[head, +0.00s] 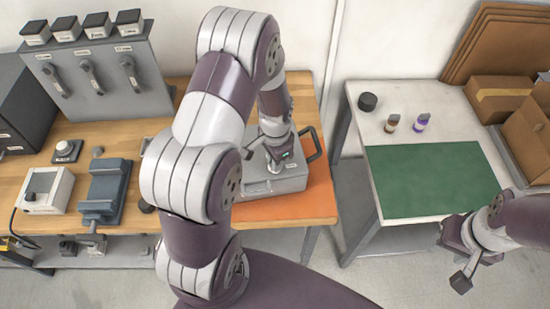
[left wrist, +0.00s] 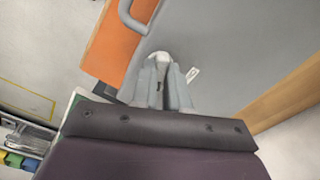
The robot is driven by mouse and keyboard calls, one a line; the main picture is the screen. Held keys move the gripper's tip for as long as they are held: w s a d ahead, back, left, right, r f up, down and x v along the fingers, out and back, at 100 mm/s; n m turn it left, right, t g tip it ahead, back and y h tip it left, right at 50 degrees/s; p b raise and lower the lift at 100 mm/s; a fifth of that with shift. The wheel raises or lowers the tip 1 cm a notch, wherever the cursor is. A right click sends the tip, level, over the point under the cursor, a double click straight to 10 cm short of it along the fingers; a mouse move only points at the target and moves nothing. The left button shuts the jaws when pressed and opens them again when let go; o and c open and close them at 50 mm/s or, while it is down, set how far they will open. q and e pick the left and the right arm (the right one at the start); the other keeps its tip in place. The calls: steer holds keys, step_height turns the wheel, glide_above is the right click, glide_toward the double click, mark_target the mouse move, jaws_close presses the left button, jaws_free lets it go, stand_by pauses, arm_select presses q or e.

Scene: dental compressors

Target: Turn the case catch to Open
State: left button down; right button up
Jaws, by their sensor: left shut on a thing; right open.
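The grey case (head: 262,187) lies on an orange mat (head: 300,208) at the right end of the wooden bench, with a dark handle (head: 316,146) at its right side. My left gripper (head: 274,163) is over the case top. In the left wrist view its fingers (left wrist: 165,82) are shut on the pale case catch (left wrist: 160,57), of which only the tip shows. A small white label (left wrist: 192,74) is beside the fingers on the grey case top. The catch's angle is hard to tell. My right gripper (head: 459,262) is open and empty, in front of the white table.
A blue-grey vise (head: 104,190) and a white box (head: 45,190) stand on the bench to the left. A panel with several levers (head: 95,75) is behind. The white table (head: 440,122) holds a green mat (head: 430,180) and small bottles (head: 421,122). My left arm hides the bench middle.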

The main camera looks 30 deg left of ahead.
arm_select(q)
steer(key=shift+m, duration=1.9)
steer(key=c, duration=1.1)
jaws_free()
steer(key=shift+w+d, duration=0.1)
step_height(320, 180, up, 13)
steer(key=shift+f+b, duration=0.15)
steer(key=shift+b, duration=0.9)
